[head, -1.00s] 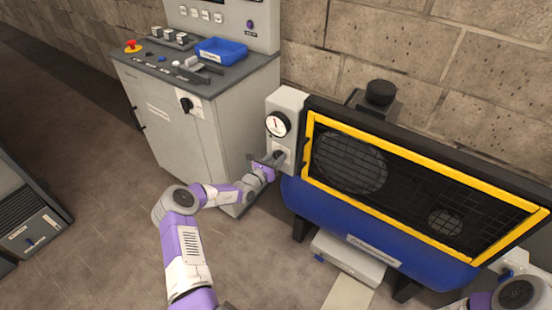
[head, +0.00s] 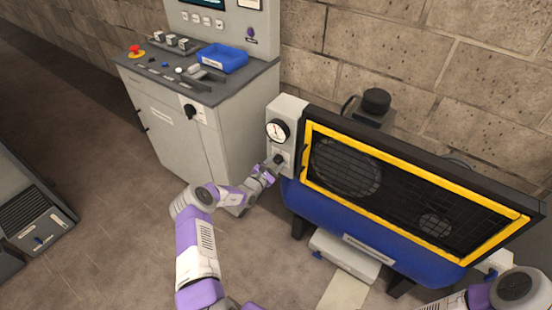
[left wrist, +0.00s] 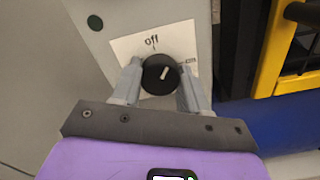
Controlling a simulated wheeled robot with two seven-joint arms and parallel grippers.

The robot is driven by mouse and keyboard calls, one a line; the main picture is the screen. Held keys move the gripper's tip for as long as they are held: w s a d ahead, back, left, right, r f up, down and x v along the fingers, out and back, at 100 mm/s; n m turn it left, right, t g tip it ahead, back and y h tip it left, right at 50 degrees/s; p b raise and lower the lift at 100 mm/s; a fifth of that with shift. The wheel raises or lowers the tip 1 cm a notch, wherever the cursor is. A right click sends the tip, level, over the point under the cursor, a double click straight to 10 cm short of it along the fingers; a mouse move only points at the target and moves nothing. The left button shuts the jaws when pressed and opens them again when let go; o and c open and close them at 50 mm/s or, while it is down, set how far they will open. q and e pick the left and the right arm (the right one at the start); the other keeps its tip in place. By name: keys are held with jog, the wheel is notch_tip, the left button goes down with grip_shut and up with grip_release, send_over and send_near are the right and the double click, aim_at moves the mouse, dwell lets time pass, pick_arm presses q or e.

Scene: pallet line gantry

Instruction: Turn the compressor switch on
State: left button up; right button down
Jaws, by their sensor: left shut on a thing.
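The compressor (head: 345,210) is a blue tank with a yellow-framed grille against the brick wall. A grey switch box (head: 288,112) with a round gauge (head: 277,131) is at its left end. The black round compressor switch (left wrist: 161,75) shows in the left wrist view, on a white plate marked "off" above and a second, small label at right. Its white mark points up and slightly right, between the two labels. My left gripper (head: 275,162) is at the switch, with its two fingers (left wrist: 158,84) on either side of the knob, shut on it. My right gripper is out of view.
A grey control cabinet (head: 180,140) with a blue tray (head: 222,57) and a red button (head: 136,51) stands left of the compressor. Another grey unit (head: 30,215) is at the far left. Floor between them is open.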

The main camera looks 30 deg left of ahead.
pick_arm(q)
jog(key=m+p, duration=0.3)
jog(key=m, duration=0.2)
jog(key=shift+m, duration=0.3)
jog(key=m+p, duration=0.2)
jog(key=m, duration=0.3)
jog(key=shift+f, duration=0.1)
dwell(0.3)
jog(key=o, duration=1.1)
jog(key=shift+c, duration=0.2)
jog(key=shift+s, duration=0.1)
jog(key=s+p, duration=0.3)
jog(key=s, duration=0.4)
jog(key=shift+s+a, duration=0.25)
jog(key=shift+a, duration=0.05)
jog(key=shift+d, duration=0.15)
